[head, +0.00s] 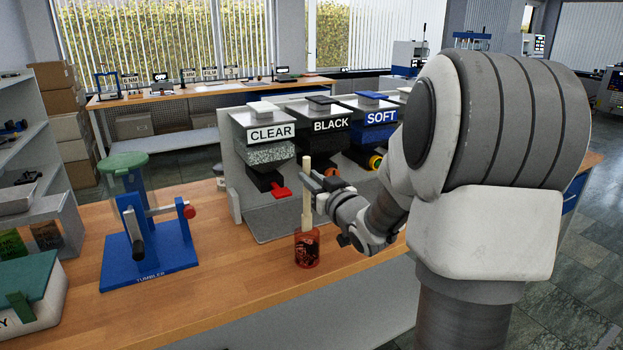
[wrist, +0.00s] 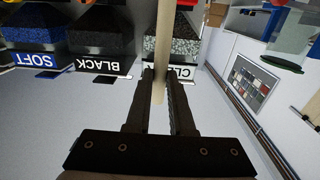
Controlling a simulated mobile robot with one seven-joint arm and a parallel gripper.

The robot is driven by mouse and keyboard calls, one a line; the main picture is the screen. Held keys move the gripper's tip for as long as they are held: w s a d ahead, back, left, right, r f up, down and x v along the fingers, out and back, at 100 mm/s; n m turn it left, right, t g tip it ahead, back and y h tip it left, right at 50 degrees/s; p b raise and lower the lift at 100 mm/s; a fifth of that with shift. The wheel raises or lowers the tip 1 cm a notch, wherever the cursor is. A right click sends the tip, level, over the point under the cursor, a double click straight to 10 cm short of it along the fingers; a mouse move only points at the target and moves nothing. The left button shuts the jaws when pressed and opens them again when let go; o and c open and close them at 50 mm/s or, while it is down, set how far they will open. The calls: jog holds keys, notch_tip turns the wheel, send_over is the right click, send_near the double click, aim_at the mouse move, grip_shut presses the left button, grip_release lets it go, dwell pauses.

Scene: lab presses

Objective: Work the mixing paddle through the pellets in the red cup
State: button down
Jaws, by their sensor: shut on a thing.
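The red cup (head: 307,250) is see-through and stands on the wooden bench in the head view, with dark pellets showing inside. The mixing paddle (head: 307,190) is a pale wooden stick, close to upright, with its lower end down in the cup. My gripper (head: 310,177) is shut on the paddle's upper part, above the cup. In the wrist view the pale paddle (wrist: 162,50) runs between the two dark fingers (wrist: 160,85). The paddle's lower end is hidden among the pellets, and the cup cannot be made out in the wrist view.
Hoppers marked CLEAR (head: 268,133), BLACK (head: 331,125) and SOFT (head: 381,117) stand behind the cup. A red chute handle (head: 281,192) sticks out close to the paddle. A blue tumbler (head: 150,250) stands to the left. The bench between tumbler and cup is clear.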

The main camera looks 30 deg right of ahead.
aim_at(308, 197)
jog(key=shift+f+b, duration=3.8)
jog(key=shift+f, duration=0.5)
jog(key=shift+d+r+p, duration=0.2)
jog(key=shift+r+p, duration=0.4)
jog(key=shift+r, duration=0.2)
jog(key=shift+d+r+p, duration=0.2)
jog(key=shift+r+p, duration=0.35)
jog(key=shift+r, duration=0.2)
jog(key=f+b, duration=0.1)
jog(key=a+f+b, duration=0.1)
jog(key=f+b, duration=0.1)
jog(key=shift+a+f+b, duration=0.2)
jog(key=shift+a+b, duration=0.05)
jog(key=shift+b, duration=0.15)
jog(key=shift+r, duration=0.15)
jog(key=shift+w+d+r+p, duration=0.1)
jog(key=shift+w+r+p, duration=0.05)
jog(key=shift+r+p, duration=0.35)
jog(key=shift+w+d+r+p, duration=0.1)
jog(key=shift+d+r+p, duration=0.05)
jog(key=shift+r+p, duration=0.35)
jog(key=shift+w+d+r+p, duration=0.15)
jog(key=shift+r+p, duration=0.2)
jog(key=shift+r, duration=0.25)
